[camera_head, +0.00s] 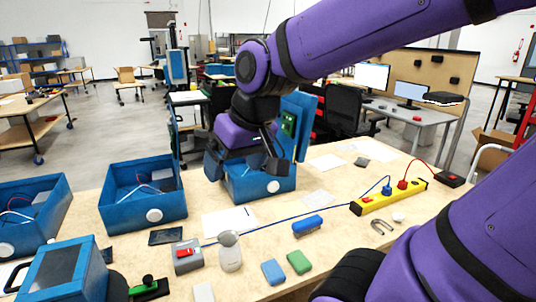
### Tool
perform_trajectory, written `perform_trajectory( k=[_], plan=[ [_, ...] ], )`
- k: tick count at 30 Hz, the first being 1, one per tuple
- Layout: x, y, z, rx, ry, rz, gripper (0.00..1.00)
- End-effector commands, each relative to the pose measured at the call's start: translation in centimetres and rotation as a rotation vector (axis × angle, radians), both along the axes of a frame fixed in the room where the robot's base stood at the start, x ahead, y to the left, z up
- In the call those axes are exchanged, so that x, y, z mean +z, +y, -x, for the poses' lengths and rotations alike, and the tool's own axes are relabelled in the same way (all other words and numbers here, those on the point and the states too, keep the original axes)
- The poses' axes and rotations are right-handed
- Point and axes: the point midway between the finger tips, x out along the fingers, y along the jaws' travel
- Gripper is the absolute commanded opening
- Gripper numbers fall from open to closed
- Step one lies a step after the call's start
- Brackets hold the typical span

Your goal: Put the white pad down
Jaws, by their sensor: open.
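A white pad-like block (203,292) lies on the wooden table, cut by the bottom edge of the picture, left of a blue pad (273,272) and a green pad (299,262). My gripper (243,170) is well away from it, farther back, over an open blue box (282,186) with a round white button on its front. The jaws are open, with one finger on each side. The gripper and arm hide most of the box's inside, so I cannot tell whether anything lies between the fingers.
Two more open blue boxes (117,201) (20,241) stand on the left. A metal pitcher (230,252), a grey switch box (186,257) and a yellow power strip (386,199) occupy the table. A blue cable crosses the middle. White sheets (229,222) lie flat near the box.

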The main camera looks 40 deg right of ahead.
Motion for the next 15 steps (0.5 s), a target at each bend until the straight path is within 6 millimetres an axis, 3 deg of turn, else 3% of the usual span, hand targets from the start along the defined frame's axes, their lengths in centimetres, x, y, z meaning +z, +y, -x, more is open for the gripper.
perform_trajectory(
  k=[6, 15],
  plan=[
    [2.5, -1.4, 4.6, -0.005, -0.068, 0.077, 0.86],
    [3.1, -2.1, 6.5, -0.013, -0.089, 0.118, 0.86]
  ],
)
